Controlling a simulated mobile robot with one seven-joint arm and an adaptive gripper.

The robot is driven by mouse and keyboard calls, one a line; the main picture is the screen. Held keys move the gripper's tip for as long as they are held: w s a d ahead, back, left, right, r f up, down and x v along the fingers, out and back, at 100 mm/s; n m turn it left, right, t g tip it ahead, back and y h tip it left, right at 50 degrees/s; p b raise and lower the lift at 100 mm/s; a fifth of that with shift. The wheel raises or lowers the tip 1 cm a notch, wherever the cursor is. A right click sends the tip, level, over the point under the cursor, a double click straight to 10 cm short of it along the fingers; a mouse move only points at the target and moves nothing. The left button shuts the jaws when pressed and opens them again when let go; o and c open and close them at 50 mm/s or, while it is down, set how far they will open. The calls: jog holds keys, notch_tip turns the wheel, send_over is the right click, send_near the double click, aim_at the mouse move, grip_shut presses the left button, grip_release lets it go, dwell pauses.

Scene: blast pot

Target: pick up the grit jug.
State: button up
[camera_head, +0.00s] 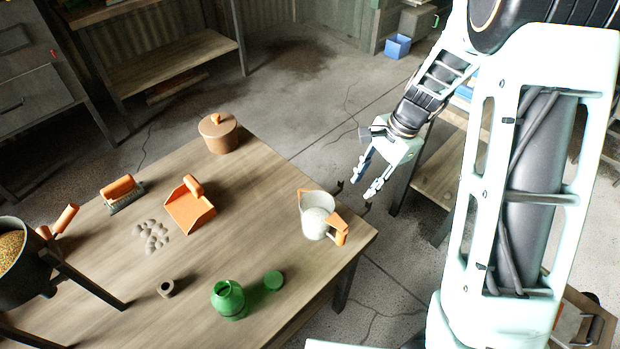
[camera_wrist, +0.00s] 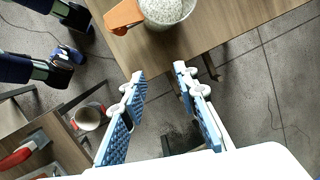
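The grit jug (camera_head: 316,215) is a pale pitcher with an orange handle and spout, filled with light grit. It stands upright near the right corner of the wooden table (camera_head: 262,188). In the wrist view the jug (camera_wrist: 163,12) shows at the top edge, partly cut off, with its orange handle to the left. My gripper (camera_head: 364,190) is beyond the table edge, right of and behind the jug in the head view, apart from it. Its fingers (camera_wrist: 158,82) are spread with nothing between them.
A blue bin (camera_head: 397,46) stands far back.

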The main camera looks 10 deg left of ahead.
jog(key=g, duration=0.2)
send_near(341, 237)
notch_tip(341, 237, down, 2)
jog(key=w, duration=0.3)
jog(key=shift+y, duration=0.3)
jog(key=shift+s+d+x, duration=0.15)
jog(key=shift+s+x, duration=0.1)
jog(key=shift+x, duration=1.55)
jog(key=shift+s+d+x, duration=0.15)
jog(key=shift+s+x, duration=0.1)
jog(key=shift+x, duration=1.55)
jog(key=shift+s+d+x, duration=0.1)
jog(key=shift+s+x, duration=0.15)
jog(key=shift+x, duration=1.5)
jog(key=shift+c, duration=0.5)
grip_shut()
